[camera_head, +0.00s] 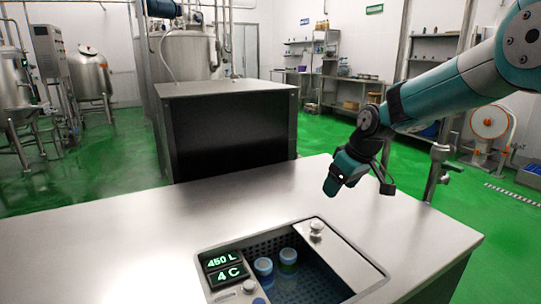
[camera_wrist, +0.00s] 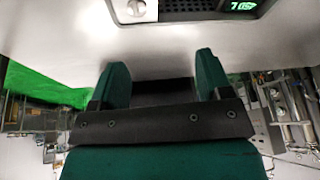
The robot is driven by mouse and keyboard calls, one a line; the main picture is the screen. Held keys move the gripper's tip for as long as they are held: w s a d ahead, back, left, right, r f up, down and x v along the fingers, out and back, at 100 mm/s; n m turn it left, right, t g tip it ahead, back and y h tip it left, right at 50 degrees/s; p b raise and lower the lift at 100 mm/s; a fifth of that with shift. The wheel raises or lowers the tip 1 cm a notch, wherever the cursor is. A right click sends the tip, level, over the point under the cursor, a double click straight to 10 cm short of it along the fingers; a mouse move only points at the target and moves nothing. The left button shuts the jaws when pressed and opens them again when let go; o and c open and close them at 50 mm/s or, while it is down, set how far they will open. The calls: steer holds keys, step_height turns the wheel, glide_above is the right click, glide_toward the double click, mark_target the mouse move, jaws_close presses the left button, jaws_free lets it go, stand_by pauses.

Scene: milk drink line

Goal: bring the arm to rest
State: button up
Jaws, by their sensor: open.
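My gripper (camera_head: 338,185) hangs above the steel counter (camera_head: 150,228), on the end of my teal arm that reaches in from the upper right. In the wrist view my gripper (camera_wrist: 164,70) shows two green fingers standing apart with nothing between them. The counter surface lies beyond the fingertips. A sunken basin (camera_head: 338,284) in the counter is in front of my gripper and apart from it.
Two small blue-and-white cups (camera_head: 264,267) (camera_head: 288,256) stand in the basin. A display (camera_head: 223,262) reads 450 L and 4 C. A knobbed steel lid (camera_head: 335,250) covers part of the basin. A metal tap post (camera_head: 436,172) stands right of my gripper. The counter's left side is clear.

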steer(key=s+a+r+g, duration=0.1)
steer(key=s+a, duration=0.1)
steer(key=s, duration=1)
steer(key=s+a+r+g+y, duration=0.1)
steer(key=s+a+r, duration=0.1)
steer(key=s, duration=1)
steer(key=s+a+r+g, duration=0.1)
steer(key=s+a, duration=0.1)
steer(key=s, duration=1.1)
step_height(320, 180, up, 13)
steer(key=w+p, duration=0.1)
steer(key=p, duration=1.1)
steer(key=shift+w+a+p, duration=0.2)
steer(key=shift+p, duration=0.1)
steer(key=shift+f, duration=0.1)
